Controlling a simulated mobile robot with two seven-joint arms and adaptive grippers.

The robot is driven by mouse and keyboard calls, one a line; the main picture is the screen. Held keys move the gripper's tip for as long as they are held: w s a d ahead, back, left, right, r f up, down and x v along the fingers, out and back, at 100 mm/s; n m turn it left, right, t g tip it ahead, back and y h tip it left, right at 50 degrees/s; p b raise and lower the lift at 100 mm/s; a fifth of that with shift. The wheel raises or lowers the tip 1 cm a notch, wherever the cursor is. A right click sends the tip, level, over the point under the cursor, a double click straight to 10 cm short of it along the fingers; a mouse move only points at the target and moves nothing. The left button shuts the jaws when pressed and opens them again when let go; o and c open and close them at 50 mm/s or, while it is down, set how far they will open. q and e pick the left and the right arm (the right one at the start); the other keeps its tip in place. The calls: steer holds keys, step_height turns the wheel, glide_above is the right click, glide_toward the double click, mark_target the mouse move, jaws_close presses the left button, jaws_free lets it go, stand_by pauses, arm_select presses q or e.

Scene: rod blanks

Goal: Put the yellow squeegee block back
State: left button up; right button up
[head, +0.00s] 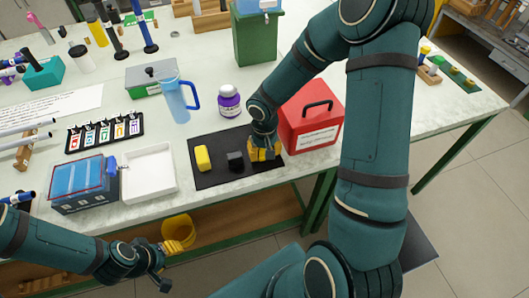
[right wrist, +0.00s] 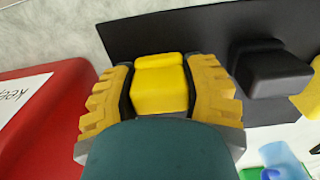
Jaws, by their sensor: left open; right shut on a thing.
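My right gripper (head: 264,152) is low over the right end of the black mat (head: 217,146). In the right wrist view its yellow-orange fingers (right wrist: 161,88) are shut on a bright yellow block (right wrist: 160,88). I cannot tell whether this block touches the mat. A black block (head: 235,160) stands on the mat beside the gripper; it also shows in the right wrist view (right wrist: 272,68). A second yellow block (head: 203,158) lies further left on the mat, partly cut off in the right wrist view (right wrist: 308,98). My left gripper (head: 169,257) is open and empty, below the table's front edge.
A red box (head: 312,117) with a black handle stands close right of my right gripper. A purple-labelled jar (head: 229,102) stands behind the mat. A white tray (head: 148,174) lies to its left. A yellow bucket (head: 178,231) is on the lower shelf near my left gripper.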

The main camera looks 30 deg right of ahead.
steer(key=shift+f, duration=0.15)
steer(key=o, duration=1.1)
steer(key=shift+r, duration=0.35)
step_height(320, 180, up, 12)
steer(key=p, duration=0.3)
steer(key=shift+f, duration=0.15)
